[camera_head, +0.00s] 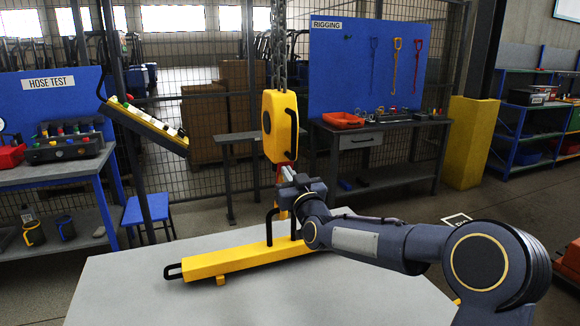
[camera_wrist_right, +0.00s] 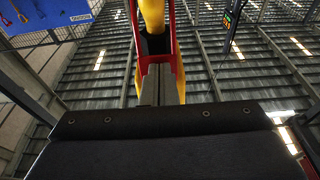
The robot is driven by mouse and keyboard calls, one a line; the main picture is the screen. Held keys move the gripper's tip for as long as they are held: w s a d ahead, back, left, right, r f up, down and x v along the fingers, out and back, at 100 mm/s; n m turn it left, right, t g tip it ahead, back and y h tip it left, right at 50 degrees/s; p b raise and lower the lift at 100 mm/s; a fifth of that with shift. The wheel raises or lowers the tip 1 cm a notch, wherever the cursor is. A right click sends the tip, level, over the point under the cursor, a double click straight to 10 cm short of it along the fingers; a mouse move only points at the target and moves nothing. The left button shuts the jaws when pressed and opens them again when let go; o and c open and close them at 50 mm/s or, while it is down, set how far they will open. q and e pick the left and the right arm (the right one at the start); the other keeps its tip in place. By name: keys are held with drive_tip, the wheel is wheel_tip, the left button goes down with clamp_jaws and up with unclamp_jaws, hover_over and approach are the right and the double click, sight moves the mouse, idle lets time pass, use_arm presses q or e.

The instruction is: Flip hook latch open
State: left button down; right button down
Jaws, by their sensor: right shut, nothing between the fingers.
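A yellow hook block (camera_head: 280,125) hangs on a chain above a grey table. My right gripper (camera_head: 284,172) is shut and empty, just below the block. In the right wrist view, my fingers (camera_wrist_right: 160,75) point up at a yellow curved part (camera_wrist_right: 153,18), with red parts (camera_wrist_right: 180,60) on both sides of the tips. I cannot tell which red part is the latch, or whether the fingers touch it. My left gripper is not in view.
A yellow beam (camera_head: 235,260) with black handles lies on the grey table (camera_head: 130,290), under the block. The table front is clear. A blue rigging board (camera_head: 350,70) and a workbench with a red tray (camera_head: 343,119) stand behind. A tilted control panel (camera_head: 145,120) is at left.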

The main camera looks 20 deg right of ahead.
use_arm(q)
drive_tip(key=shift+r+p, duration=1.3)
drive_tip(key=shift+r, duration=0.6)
use_arm(e)
drive_tip(key=shift+w+r+g, duration=0.25)
drive_tip(key=shift+g, duration=0.75)
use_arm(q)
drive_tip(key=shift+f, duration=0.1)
